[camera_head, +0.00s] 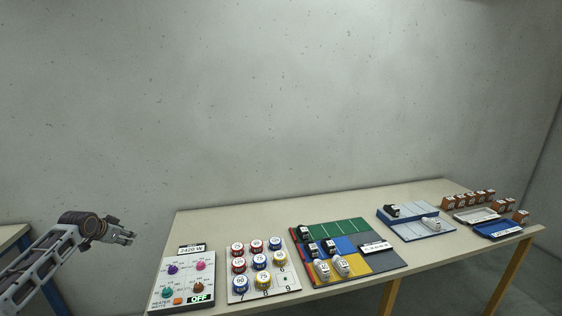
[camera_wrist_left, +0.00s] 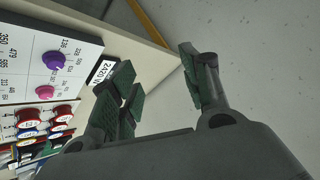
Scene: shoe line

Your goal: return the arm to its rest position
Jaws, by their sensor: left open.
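My left arm comes in from the left edge of the head view. Its left gripper (camera_head: 127,238) is in the air just left of the table's left end, apart from everything. In the left wrist view the left gripper (camera_wrist_left: 160,85) shows its dark green finger pads spread apart with nothing between them. The fingers cover part of the small "2420 W" sign there. My right arm and right gripper are not in view.
The heater panel (camera_head: 209,270) with knobs is closest, at the table's (camera_head: 300,209) left end. Right of it are a numbered board (camera_head: 281,286) with round cans, a coloured mat (camera_head: 340,226) with shoes, a blue shoe tray (camera_head: 409,231) and several brown boxes (camera_head: 471,199). The air above the table is clear.

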